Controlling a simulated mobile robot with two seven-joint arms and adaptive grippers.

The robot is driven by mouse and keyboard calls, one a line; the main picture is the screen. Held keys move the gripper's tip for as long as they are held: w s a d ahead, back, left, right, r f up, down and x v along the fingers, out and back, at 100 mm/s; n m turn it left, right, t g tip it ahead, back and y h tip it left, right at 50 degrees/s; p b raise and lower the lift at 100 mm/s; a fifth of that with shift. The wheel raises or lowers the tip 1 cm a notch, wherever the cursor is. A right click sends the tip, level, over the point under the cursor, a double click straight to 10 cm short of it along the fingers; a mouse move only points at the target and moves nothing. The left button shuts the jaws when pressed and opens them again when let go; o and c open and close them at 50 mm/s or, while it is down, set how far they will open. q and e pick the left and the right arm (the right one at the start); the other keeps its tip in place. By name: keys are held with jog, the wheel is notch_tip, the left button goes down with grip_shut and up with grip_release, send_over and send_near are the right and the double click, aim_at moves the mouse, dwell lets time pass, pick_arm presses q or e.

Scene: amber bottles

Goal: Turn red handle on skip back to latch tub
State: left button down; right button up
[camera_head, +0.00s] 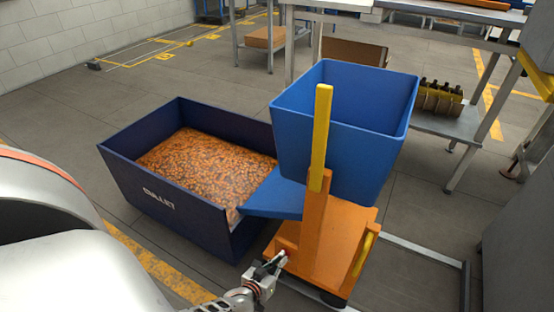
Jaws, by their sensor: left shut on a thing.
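The skip has a blue tub (345,150) on an orange wheeled base (335,243) with an orange post. The tub looks level, and its inside walls that show are bare; its floor is hidden. A yellow lever (321,130) stands upright at the post. The red handle (284,257) is a small patch low on the left side of the base, mostly hidden by my left gripper (275,266). My left gripper is shut on the red handle at the bottom middle. My right gripper is not in view.
A dark blue bin (165,200) full of amber pieces stands left of the skip, with the skip's blue chute (272,198) over its near right edge. A floor frame (425,252) lies right of the base.

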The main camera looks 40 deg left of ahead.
pick_arm(q)
jog(key=shift+d+m+y, duration=0.1)
jog(key=shift+m+y, duration=0.3)
jog(key=shift+m, duration=0.3)
